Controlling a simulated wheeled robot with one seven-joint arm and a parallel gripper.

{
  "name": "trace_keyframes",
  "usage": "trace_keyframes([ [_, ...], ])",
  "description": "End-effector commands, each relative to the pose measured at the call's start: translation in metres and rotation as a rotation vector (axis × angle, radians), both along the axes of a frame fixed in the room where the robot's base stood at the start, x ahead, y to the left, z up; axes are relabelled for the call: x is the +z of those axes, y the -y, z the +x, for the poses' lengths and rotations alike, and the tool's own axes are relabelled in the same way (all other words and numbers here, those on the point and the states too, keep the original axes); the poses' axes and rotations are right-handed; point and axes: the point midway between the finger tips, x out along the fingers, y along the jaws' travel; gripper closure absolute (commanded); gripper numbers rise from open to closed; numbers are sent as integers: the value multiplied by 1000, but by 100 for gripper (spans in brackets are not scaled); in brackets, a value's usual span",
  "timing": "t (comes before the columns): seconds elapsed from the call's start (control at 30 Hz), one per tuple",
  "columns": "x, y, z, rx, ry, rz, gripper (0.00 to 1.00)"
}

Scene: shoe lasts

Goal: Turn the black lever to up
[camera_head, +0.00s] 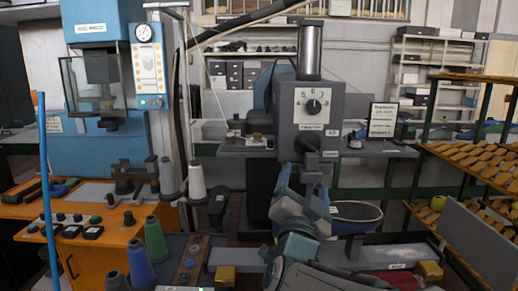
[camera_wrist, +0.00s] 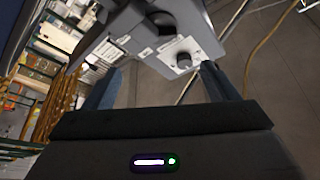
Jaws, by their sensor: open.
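The grey machine head (camera_head: 306,118) carries a white dial plate with a black knob (camera_head: 313,106) in the head view. A dark lever-like part (camera_head: 307,142) juts from its lower front, and I take this as the black lever; its exact angle is hard to tell. My gripper (camera_head: 304,180) is just below and in front of it, fingers spread, with nothing visible between them. In the wrist view the open fingers (camera_wrist: 158,82) point toward the machine, and the dial knob (camera_wrist: 183,61) shows between them, apart from both. The lever is not clearly separable there.
A grey shelf (camera_head: 375,150) with small items and a sign (camera_head: 383,119) runs beside the machine head. A blue press (camera_head: 110,90) and an orange bench with thread cones (camera_head: 155,240) stand left. A wooden rack (camera_head: 478,165) stands right.

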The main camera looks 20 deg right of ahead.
Motion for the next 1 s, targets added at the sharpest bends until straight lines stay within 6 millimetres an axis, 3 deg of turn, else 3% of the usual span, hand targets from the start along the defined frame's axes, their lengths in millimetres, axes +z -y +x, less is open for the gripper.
trace_keyframes([
  [0.6,35,49,87,1,-3,-1,20],
  [1.0,40,59,105,2,-2,-1,20],
])
